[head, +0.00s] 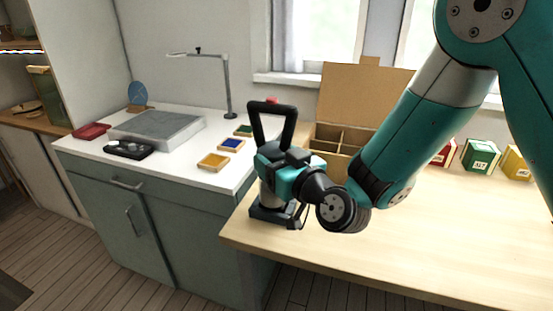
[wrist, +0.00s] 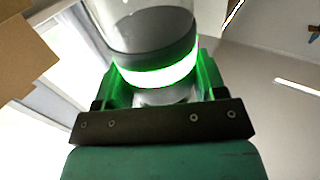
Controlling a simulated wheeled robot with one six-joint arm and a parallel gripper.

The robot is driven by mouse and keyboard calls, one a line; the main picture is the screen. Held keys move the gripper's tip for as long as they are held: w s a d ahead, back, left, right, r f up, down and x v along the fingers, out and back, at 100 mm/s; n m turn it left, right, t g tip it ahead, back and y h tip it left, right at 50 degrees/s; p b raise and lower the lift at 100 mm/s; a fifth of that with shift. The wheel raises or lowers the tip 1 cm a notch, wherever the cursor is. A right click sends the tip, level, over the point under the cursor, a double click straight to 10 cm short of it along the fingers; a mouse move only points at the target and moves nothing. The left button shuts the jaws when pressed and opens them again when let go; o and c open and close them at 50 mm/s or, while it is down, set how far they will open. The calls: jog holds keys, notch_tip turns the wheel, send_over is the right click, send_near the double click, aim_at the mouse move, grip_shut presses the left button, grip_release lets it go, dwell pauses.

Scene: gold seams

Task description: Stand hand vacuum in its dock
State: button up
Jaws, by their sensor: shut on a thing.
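The hand vacuum (head: 289,128) stands roughly upright at the left edge of the wooden table, its black loop handle on top. My gripper (head: 277,165) is shut around its body and hides much of its middle. In the wrist view the vacuum (wrist: 150,28) sits between both jaws of my gripper (wrist: 157,88), with a bright green glowing ring round it. The dark dock (head: 268,214) is directly below, with a pale lower part of the vacuum just above it. I cannot tell whether the vacuum is fully seated in it.
An open cardboard box (head: 345,135) with compartments stands behind my gripper. Red, green and yellow boxes (head: 480,155) stand at the table's back right. The white counter (head: 180,170) at left holds small colored trays and a lamp (head: 228,90). The wooden table's front (head: 400,255) is clear.

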dwell(0.4)
jog(key=o, duration=1.1)
jog(key=shift+o, duration=0.5)
jog(key=shift+f, duration=0.1)
jog(key=b+v, duration=0.7)
jog(key=v, duration=0.1)
jog(key=shift+b, duration=0.3)
